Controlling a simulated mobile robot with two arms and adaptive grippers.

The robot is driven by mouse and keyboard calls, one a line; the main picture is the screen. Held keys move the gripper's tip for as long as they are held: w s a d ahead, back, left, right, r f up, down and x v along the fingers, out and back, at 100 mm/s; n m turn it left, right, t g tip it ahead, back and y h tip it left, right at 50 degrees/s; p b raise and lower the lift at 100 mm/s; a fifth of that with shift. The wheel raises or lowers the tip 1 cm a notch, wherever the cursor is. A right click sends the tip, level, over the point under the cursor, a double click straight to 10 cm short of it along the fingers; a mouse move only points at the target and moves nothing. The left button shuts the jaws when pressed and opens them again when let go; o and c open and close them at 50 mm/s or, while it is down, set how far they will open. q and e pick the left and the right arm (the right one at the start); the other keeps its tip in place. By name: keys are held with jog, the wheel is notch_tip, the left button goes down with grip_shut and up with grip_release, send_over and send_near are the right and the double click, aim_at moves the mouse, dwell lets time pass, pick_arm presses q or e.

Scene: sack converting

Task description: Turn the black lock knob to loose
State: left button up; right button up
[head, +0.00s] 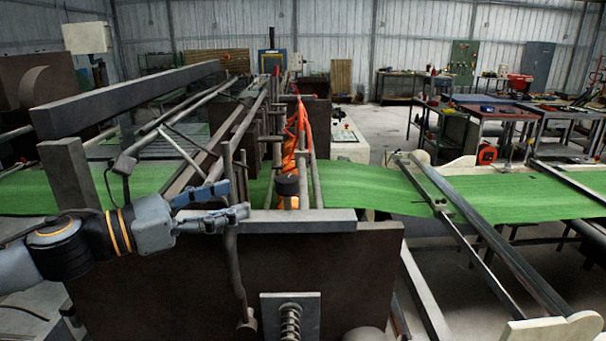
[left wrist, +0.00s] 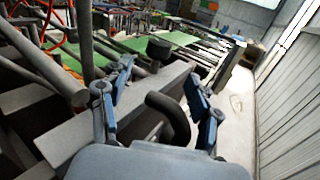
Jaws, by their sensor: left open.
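The black lock knob (head: 287,185) is a short dark cylinder standing upright on the machine frame, right of my left gripper in the head view. It also shows in the left wrist view (left wrist: 158,48), beyond the fingertips and roughly between them in the picture. My left gripper (head: 234,202) comes in from the left above the near frame bar. I cannot read any lock marking on the knob. My right gripper is not in view.
A curved dark handle (left wrist: 170,112) rises close to my left fingers and hangs down the machine's front in the head view (head: 234,265). A grey bar (head: 295,221) runs below the knob. Upright rods (head: 315,175) stand close by. Green sack web (head: 360,187) passes behind.

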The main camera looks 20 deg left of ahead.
aim_at(277, 185)
pick_arm(q)
jog(key=p+x, duration=0.7)
jog(key=x, duration=0.3)
jog(key=shift+w+d+r, duration=0.1)
jog(key=shift+w+r, duration=0.1)
jog(key=shift+w, duration=0.05)
jog(key=shift+x, duration=0.8)
jog(key=shift+f, duration=0.15)
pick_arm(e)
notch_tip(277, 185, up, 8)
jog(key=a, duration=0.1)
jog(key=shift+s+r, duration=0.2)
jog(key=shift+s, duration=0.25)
pick_arm(q)
jog(key=shift+s, duration=0.1)
jog(key=c, duration=1.2)
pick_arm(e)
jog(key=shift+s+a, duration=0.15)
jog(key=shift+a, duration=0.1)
